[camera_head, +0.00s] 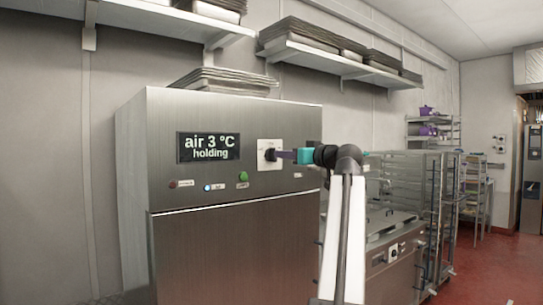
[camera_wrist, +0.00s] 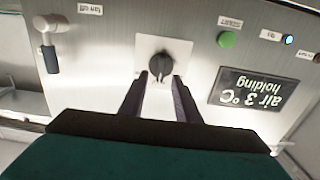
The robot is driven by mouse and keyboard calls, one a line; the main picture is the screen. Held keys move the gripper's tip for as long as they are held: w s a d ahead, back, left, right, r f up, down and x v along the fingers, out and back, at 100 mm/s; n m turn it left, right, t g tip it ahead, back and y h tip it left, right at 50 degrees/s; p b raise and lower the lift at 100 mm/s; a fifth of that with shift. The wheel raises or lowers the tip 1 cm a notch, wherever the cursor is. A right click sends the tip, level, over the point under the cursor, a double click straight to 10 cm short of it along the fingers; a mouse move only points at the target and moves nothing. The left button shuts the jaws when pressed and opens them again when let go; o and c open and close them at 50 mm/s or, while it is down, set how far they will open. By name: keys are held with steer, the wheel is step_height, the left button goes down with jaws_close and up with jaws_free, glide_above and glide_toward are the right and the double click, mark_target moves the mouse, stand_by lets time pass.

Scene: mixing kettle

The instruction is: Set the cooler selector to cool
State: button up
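The cooler selector is a black rotary knob (camera_wrist: 161,66) on a white square plate on the cooler's steel front. In the wrist view its pointer ridge looks roughly vertical; its setting label is too small to read. In the head view the selector plate (camera_head: 268,153) is partly hidden by my gripper (camera_head: 283,155). In the wrist view my gripper (camera_wrist: 157,84) has its two dark fingers apart, with the tips just below the knob on either side. I cannot tell whether they touch it. The cooler's display (camera_head: 208,147) reads "air 3 ºC holding".
A green button (camera_head: 243,176), a lit blue lamp (camera_head: 207,188) and a dark reddish lamp (camera_head: 173,184) sit below the display. A handle (camera_wrist: 48,45) stands out at upper left in the wrist view. Trays (camera_head: 225,80) lie on the cooler. Wire racks (camera_head: 425,190) stand to the right.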

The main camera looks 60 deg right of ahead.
steer(key=x, duration=0.4)
stand_by(0.5)
steer(key=shift+c, duration=0.2)
jaws_close()
